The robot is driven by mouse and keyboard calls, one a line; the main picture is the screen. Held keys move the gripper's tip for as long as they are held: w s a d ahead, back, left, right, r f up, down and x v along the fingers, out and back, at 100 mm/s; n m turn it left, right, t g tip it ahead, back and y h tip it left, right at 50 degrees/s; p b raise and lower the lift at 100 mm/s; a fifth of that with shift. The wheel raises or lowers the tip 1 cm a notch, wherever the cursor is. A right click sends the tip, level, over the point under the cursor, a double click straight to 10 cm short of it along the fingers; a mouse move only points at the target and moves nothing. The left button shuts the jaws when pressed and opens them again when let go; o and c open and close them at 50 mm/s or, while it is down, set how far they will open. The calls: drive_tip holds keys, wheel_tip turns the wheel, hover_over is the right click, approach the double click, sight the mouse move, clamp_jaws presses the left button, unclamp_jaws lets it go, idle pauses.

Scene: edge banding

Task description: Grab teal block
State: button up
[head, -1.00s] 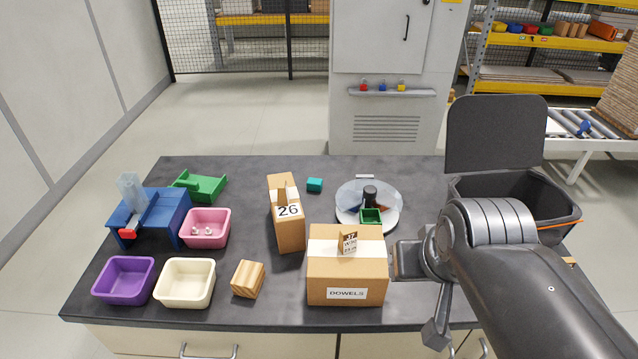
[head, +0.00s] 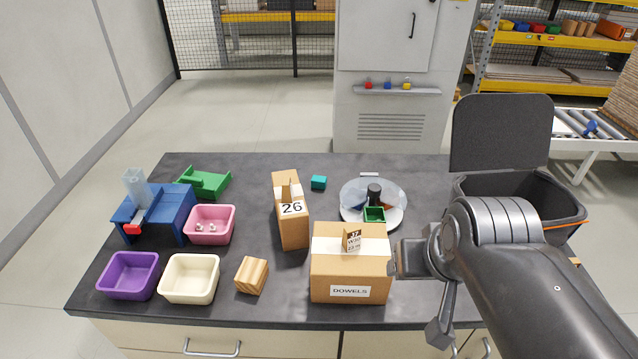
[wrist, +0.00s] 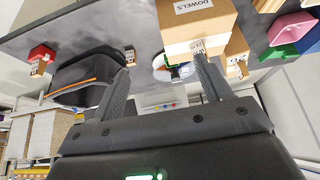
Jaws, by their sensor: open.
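The teal block (head: 319,182) is a small cube on the dark table, toward its back edge. It stands between the tall cardboard box marked 26 (head: 291,222) and the round clear-lidded tray (head: 372,203). I cannot make it out in the wrist view. My gripper (wrist: 165,85) shows two dark fingers spread apart with nothing between them. In the head view my arm reaches in from the right. Its end is by the right side of the DOWELS box, well in front of and to the right of the teal block.
The DOWELS box (head: 349,264) stands at the front middle. Purple (head: 128,277), cream (head: 189,279) and pink (head: 210,225) bins, a wooden block (head: 252,276), and blue (head: 153,214) and green (head: 207,183) fixtures are left. A black bin (head: 520,205) is right. Table around the teal block's back is clear.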

drive_tip(key=shift+w+r, duration=0.1)
drive_tip(key=w+a+r+g, duration=0.1)
drive_tip(key=w+r, duration=0.3)
drive_tip(key=w, duration=0.3)
drive_tip(key=w+a+r, duration=0.1)
drive_tip(key=w+r, duration=0.3)
drive_tip(key=w, duration=0.4)
drive_tip(key=m+g, duration=0.2)
drive_tip(key=g, duration=0.3)
hover_over(319, 178)
drive_tip(key=f, duration=2.9)
drive_tip(key=shift+s+a+f, duration=0.25)
drive_tip(key=shift+s+f, duration=0.1)
drive_tip(key=shift+w+d+f, duration=0.1)
drive_tip(key=shift+w+f, duration=0.05)
drive_tip(key=shift+f, duration=1.2)
drive_tip(key=shift+w+d+f, duration=0.1)
drive_tip(key=shift+w+f, duration=0.05)
drive_tip(key=shift+f, duration=1.15)
